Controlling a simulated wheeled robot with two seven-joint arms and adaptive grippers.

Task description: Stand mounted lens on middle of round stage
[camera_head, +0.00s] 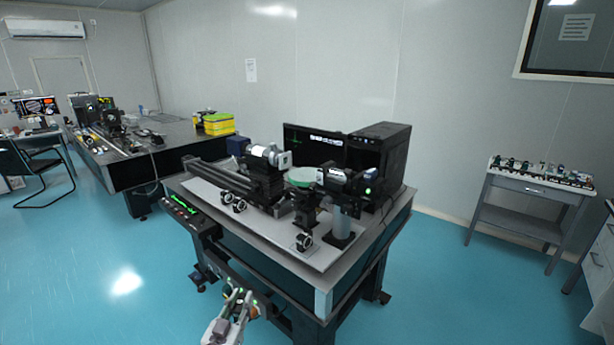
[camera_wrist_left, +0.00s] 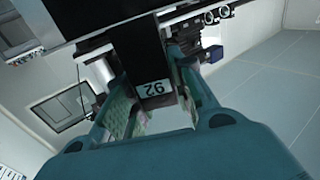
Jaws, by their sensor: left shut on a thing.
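The round stage (camera_head: 301,176) is a green disc on the middle table, between black optical instruments. A mounted lens (camera_head: 304,242) stands near the table's front edge, and two more (camera_head: 239,205) (camera_head: 226,197) stand to the left. My left gripper (camera_head: 240,295) is low in front of the table, below and apart from the stage. I cannot tell whether this piece belongs to a mounted lens. My right gripper is not in view.
A long rail instrument (camera_head: 225,180) crosses the table's left side. A monitor (camera_head: 315,143) and black computer case (camera_head: 380,157) stand behind the stage. A lit control panel (camera_head: 184,208) juts from the left edge. A small side table (camera_head: 535,180) stands right; blue floor lies clear between.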

